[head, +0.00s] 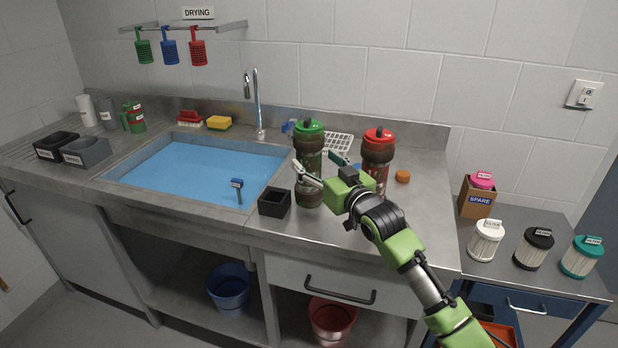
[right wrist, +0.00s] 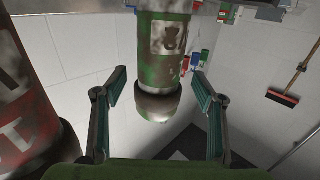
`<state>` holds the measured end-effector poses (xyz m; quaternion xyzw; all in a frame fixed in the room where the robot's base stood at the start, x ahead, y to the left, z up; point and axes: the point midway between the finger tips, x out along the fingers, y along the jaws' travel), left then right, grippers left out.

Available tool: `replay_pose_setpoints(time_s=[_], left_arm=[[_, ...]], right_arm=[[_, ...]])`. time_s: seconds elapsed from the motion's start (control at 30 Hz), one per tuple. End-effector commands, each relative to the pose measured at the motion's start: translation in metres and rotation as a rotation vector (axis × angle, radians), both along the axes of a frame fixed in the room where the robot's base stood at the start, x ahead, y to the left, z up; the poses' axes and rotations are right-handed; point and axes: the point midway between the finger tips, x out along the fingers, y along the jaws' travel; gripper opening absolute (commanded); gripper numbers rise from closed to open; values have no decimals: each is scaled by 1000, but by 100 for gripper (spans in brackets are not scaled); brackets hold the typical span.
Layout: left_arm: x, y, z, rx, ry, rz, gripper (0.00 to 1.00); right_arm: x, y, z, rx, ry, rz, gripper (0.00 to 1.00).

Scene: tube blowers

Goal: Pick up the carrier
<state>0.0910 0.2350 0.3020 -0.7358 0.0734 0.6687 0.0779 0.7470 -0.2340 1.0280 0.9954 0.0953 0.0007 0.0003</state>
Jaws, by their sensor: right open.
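Two dirty carriers stand on the steel counter. The green-capped carrier (head: 310,148) is right of the sink, and the red-capped carrier (head: 377,155) stands to its right. My right gripper (head: 322,168) is open at the green-capped carrier's right side. In the right wrist view, the green-banded carrier (right wrist: 165,50) lies ahead of and between the spread fingers (right wrist: 158,78), with gaps on both sides. Whether any finger touches it cannot be told. The red carrier (right wrist: 30,110) fills the left edge there. My left gripper is not in view.
A sink (head: 195,165) of blue water lies to the left. A small black box (head: 274,203) sits at the counter's front. An orange cap (head: 402,176) and white rack (head: 335,142) are nearby. Filters stand on a lower side table (head: 505,285).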

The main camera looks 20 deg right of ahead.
Motion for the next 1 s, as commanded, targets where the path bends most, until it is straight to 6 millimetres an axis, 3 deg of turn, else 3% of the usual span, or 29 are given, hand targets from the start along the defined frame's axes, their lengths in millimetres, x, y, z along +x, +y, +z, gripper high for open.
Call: replay_pose_setpoints(time_s=[0.3, 0.6, 0.63, 0.87, 1.0], left_arm=[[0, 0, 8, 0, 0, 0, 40], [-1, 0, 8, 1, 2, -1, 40], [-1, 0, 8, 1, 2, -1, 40], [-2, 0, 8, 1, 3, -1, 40], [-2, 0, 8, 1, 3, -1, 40]], right_arm=[[39, 7, 4, 1, 1, 0, 64], [43, 8, 2, 1, 1, 0, 64], [43, 8, 2, 1, 1, 0, 61], [43, 8, 2, 1, 1, 0, 1], [43, 8, 4, 0, -2, 0, 1]])
